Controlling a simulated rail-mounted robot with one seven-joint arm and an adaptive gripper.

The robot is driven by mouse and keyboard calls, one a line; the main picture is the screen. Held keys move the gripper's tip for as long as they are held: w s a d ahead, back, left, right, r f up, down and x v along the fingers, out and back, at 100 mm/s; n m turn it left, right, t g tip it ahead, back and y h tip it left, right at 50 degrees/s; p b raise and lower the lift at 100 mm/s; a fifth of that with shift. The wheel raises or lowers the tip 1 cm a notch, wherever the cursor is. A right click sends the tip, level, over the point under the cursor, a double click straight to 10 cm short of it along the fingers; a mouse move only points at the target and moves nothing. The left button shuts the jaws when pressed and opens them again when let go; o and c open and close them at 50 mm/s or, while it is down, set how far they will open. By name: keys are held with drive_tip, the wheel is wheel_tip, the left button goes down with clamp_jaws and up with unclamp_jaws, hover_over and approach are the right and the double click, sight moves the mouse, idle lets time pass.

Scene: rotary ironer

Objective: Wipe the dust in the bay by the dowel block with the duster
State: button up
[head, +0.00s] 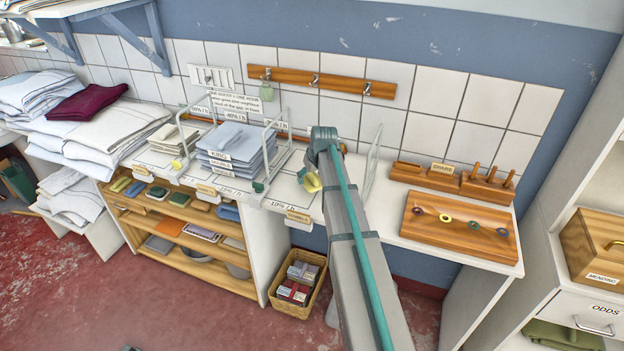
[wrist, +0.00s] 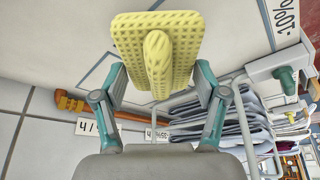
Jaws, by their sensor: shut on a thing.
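My gripper (wrist: 160,75) is shut on the yellow waffle-textured duster (wrist: 182,45), which has a raised ridge or handle along its middle. The wooden dowel block (head: 487,186), with several upright pegs, stands at the counter's right rear, well right of the gripper. My arm covers part of the counter between the dividers and the block. No dust can be made out in either view.
Wire dividers (head: 374,160) stand upright left and right of my gripper. Stacked blue-grey linens (head: 236,142) lie left. A wooden board with coloured rings (head: 460,227) lies in front of the dowel block. A hook rail (head: 335,81) is on the tiled wall behind.

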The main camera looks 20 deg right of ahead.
drive_tip(key=shift+r+p, duration=0.95)
drive_tip(key=shift+r, duration=1.3)
drive_tip(key=shift+r, duration=0.1)
